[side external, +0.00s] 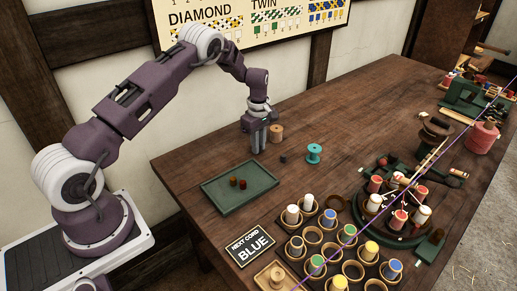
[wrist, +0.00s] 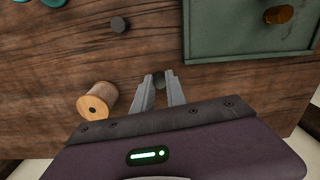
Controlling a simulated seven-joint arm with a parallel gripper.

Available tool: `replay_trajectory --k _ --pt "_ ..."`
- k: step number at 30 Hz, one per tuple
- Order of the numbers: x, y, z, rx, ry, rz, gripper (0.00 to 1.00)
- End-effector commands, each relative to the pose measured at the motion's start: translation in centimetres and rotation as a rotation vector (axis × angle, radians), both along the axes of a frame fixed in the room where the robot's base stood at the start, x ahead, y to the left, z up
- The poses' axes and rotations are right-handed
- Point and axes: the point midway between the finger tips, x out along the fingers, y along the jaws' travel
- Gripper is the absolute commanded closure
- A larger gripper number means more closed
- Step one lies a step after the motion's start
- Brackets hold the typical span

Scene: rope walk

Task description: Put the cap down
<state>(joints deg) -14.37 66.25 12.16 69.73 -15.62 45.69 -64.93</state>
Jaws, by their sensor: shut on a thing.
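My gripper (wrist: 160,82) is shut on a small dark grey piece, which looks like the cap (wrist: 159,80), between its fingertips. In the side external view my gripper (side external: 257,150) points down low over the table, and its fingers hide the cap. I cannot tell whether the cap touches the wood. A similar dark grey piece (side external: 283,158) stands on the table to the right of the gripper; it also shows in the wrist view (wrist: 119,24).
A green tray (side external: 215,207) with two small reddish-brown pieces lies near the gripper. A wooden spool (side external: 277,131) stands close beside the fingers, and a teal spool (side external: 314,153) farther right. A cup rack (side external: 331,271) with spools and a "NEXT CORD BLUE" sign (side external: 250,245) are in front.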

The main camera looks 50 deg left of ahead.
Motion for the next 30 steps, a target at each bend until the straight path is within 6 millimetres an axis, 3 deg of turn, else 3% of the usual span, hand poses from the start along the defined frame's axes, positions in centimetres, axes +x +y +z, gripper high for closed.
replay_trajectory --k 6,13,17,24,30 --pt "0.1 0.0 5.7 0.003 -0.006 0.0 1.0" --pt "-0.6 -0.4 9.1 -0.001 -0.001 -0.085 1.0" --pt "-2.9 -1.7 9.7 -0.002 0.0 -0.368 1.0" --pt "-9.2 -5.5 10.4 -0.002 -0.001 -1.069 1.0" --pt "-12.1 -7.2 10.2 -0.002 0.0 -1.382 1.0"
